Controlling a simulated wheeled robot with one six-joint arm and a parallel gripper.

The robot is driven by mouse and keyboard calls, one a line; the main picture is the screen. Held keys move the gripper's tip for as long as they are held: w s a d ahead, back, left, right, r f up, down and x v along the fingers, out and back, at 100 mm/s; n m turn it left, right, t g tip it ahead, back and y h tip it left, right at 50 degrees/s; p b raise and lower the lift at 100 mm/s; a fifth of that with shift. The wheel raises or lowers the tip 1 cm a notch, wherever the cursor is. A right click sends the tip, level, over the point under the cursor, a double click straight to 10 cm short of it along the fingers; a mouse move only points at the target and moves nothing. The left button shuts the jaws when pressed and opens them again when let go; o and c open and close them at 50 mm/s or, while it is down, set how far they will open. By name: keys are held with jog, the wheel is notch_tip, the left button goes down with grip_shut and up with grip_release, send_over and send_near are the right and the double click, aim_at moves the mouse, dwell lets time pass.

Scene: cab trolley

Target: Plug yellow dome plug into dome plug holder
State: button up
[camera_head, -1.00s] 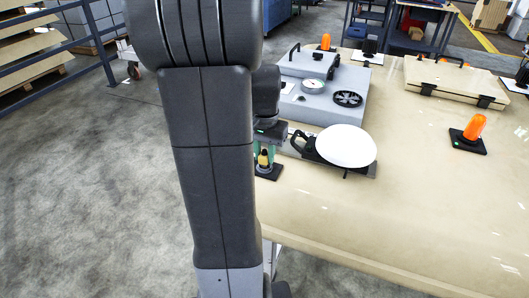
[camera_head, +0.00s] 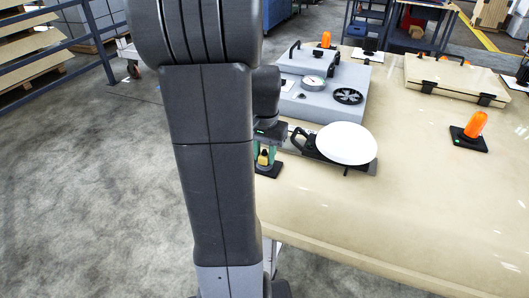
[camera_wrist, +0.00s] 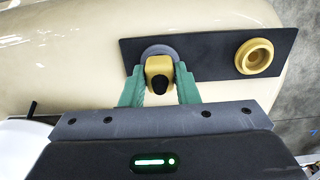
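The yellow dome plug (camera_wrist: 159,68), with a black spot on top, sits over a grey ring at the left end of a black plate (camera_wrist: 208,47). A round yellow ring-shaped holder (camera_wrist: 254,57) stands at the plate's right end. My gripper (camera_wrist: 161,72) has its green fingers on either side of the plug; they look open, with a small gap at the right finger. In the head view the plug (camera_head: 263,157) shows between my fingers, and my arm hides most of the plate and the holder.
A white disc (camera_head: 346,143) on a dark stand is close right of my gripper. A grey box with a gauge (camera_head: 320,90) stands behind it. An orange beacon (camera_head: 474,125) is at right. The table's front right (camera_head: 400,210) is clear.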

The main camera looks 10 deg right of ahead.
jog(key=o, duration=0.4)
jog(key=shift+r, duration=0.1)
notch_tip(320, 180, up, 14)
jog(key=shift+f, duration=0.2)
jog(key=shift+o, duration=0.3)
jog(key=o, duration=1)
